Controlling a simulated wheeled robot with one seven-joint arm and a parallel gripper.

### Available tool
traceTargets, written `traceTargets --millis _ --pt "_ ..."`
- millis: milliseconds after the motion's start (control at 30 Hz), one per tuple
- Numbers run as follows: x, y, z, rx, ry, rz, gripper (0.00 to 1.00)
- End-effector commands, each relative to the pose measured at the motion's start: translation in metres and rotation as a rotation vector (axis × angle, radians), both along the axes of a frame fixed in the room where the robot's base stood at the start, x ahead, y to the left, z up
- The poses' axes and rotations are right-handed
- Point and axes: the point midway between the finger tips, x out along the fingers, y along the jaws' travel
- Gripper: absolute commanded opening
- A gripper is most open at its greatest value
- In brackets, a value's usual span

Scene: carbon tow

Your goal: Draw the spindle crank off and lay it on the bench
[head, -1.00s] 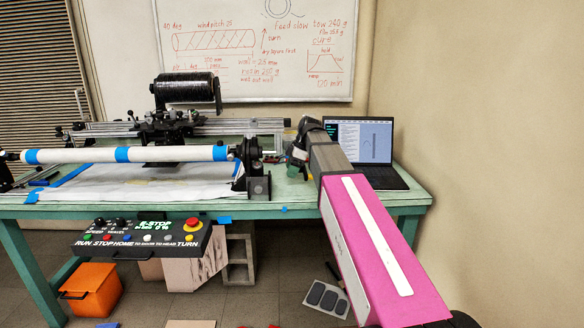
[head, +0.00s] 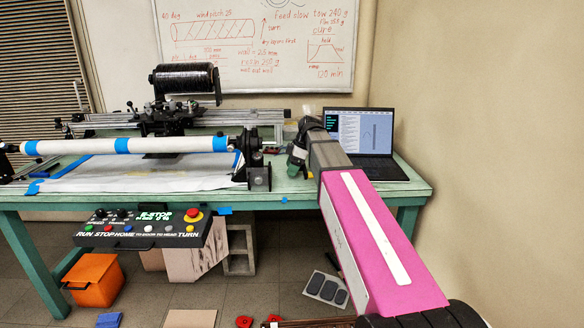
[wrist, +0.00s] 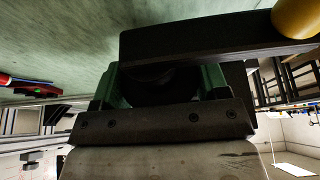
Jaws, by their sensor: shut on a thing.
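The spindle crank shows in the wrist view as a dark flat bar (wrist: 215,40) with a yellow knob (wrist: 298,18) at its right end. My gripper (wrist: 160,85), with green fingers, is shut on the crank's dark rounded part below the bar. In the head view my gripper (head: 297,152) is above the bench (head: 300,190), just right of the black spindle stand (head: 258,176). The crank is hidden or too small to make out there. I cannot tell whether it still touches the spindle.
A white tube with blue bands (head: 85,147) lies across the winder, left of the stand. An open laptop (head: 360,135) stands right of my gripper. A control panel with a red button (head: 193,214) hangs at the bench front. Bare bench shows right of the stand.

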Motion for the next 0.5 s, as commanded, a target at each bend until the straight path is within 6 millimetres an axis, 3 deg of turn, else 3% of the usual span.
traceTargets --millis 500 --pt "0.0000 0.0000 -0.0087 0.000 0.000 0.000 0.42"
